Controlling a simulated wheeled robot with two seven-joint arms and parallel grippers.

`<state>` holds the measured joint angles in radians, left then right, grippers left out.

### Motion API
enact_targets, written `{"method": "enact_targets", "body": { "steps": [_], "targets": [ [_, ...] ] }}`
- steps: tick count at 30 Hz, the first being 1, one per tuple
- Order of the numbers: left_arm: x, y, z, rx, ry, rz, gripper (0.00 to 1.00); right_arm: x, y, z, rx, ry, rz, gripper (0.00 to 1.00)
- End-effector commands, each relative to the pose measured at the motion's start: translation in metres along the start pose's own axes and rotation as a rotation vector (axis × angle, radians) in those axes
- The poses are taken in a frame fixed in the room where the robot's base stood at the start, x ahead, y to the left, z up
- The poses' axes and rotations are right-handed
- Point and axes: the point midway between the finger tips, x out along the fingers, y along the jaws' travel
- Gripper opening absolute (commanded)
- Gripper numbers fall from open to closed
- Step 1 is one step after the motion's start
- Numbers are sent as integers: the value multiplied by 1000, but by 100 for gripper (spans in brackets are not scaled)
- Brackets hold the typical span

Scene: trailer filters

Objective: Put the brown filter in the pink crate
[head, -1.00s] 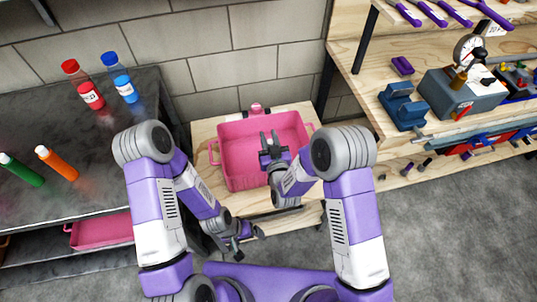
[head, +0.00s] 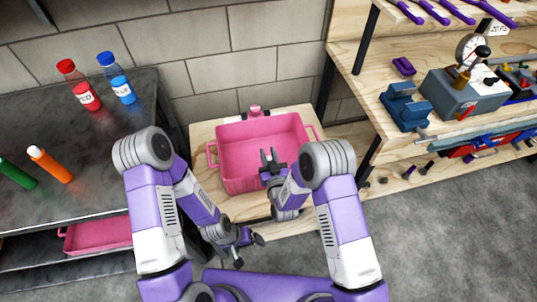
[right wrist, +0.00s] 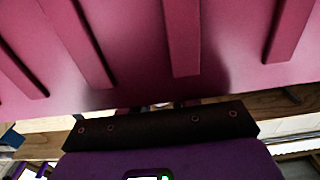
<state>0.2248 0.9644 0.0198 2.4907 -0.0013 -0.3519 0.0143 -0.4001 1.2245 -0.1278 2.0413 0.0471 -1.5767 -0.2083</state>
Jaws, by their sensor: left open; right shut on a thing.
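The pink crate (head: 241,187) stands on a low wooden table. Its inside looks empty. My right gripper (head: 269,157) is at the crate's front wall, its fingers reaching over the rim. It is shut with its fingers apart, apparently on the crate wall; the exact contact is hidden. In the right wrist view the ribbed pink crate wall (right wrist: 150,50) fills the upper part and hides most of the fingers. My left gripper (head: 247,243) is open and empty, low in front of the table. I cannot make out a brown filter in either view.
A dark bench (head: 80,185) at left holds red (head: 84,92), blue (head: 121,88), orange (head: 51,166) and green (head: 15,172) bottles. Another pink crate (head: 98,235) is on its lower shelf. A wooden workbench (head: 376,75) with a blue vise (head: 404,107) stands at right.

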Motion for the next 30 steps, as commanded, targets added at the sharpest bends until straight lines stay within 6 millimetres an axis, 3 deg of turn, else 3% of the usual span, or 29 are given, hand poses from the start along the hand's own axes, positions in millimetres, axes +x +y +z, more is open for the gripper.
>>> {"method": "enact_targets", "body": {
  "steps": [1,2,6,17,20,30],
  "targets": [
    [0,0,0,0,0,0,93,0,0,2,0,-1,0,0],
    [0,0,0,0,0,0,93,0,0,2,0,-1,0,33],
    [0,0,0,0,0,0,93,0,0,1,0,-1,0,54],
    [0,0,0,0,0,0,93,-1,0,-3,0,0,0,54],
    [-4,2,0,0,0,0,93,-14,0,-2,0,-5,-1,54],
    [-20,7,1,0,0,0,93,-87,0,-2,0,-8,-1,54]
  ]
}}
